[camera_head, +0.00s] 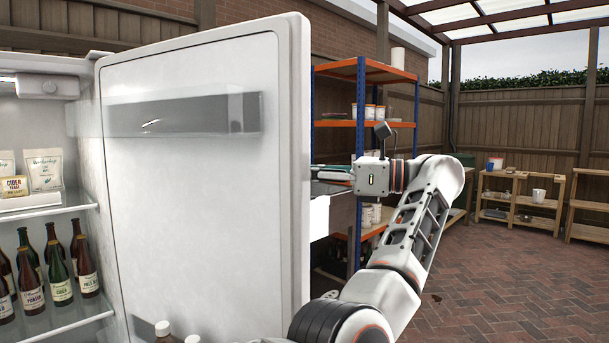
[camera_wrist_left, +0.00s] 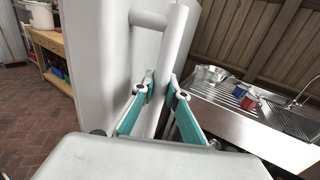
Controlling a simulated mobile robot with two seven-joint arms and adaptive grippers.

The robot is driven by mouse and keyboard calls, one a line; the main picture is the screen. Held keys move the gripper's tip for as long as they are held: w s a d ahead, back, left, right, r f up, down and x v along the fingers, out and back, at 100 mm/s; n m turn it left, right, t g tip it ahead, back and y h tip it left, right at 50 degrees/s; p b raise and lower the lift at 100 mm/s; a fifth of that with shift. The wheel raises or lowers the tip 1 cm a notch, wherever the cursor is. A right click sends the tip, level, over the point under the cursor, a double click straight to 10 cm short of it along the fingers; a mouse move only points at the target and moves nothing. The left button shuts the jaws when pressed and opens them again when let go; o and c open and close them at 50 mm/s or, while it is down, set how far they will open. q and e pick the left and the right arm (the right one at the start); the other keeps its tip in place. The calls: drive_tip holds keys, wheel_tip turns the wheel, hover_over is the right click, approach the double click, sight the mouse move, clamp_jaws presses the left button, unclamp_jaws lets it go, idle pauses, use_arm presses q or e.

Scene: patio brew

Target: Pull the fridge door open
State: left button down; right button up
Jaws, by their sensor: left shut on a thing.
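The white fridge door (camera_head: 200,220) stands wide open in the head view, its inner side facing me. The fridge interior (camera_head: 45,150) shows at the left. In the left wrist view, the pale door (camera_wrist_left: 95,60) carries a round bar handle (camera_wrist_left: 178,45). My left gripper (camera_wrist_left: 161,88) has its two teal-lined fingers on either side of the handle bar and is shut on it. In the head view, my left gripper (camera_head: 328,170) reaches behind the door's free edge, so its fingertips and the handle are hidden there. My right gripper is in neither view.
Dark bottles (camera_head: 60,275) and packets (camera_head: 45,170) stand on the fridge shelves. A clear bin (camera_head: 185,113) and bottle tops (camera_head: 163,328) are at the door's inner side. A blue-orange rack (camera_head: 362,100) stands behind it. A sink counter (camera_wrist_left: 265,120) is near the handle. Brick floor at right is clear.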

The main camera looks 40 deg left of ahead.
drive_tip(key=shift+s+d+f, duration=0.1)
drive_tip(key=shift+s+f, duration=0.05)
use_arm(q)
drive_tip(key=c, duration=2)
unclamp_jaws()
drive_tip(key=shift+c, duration=0.2)
drive_tip(key=shift+o, duration=0.3)
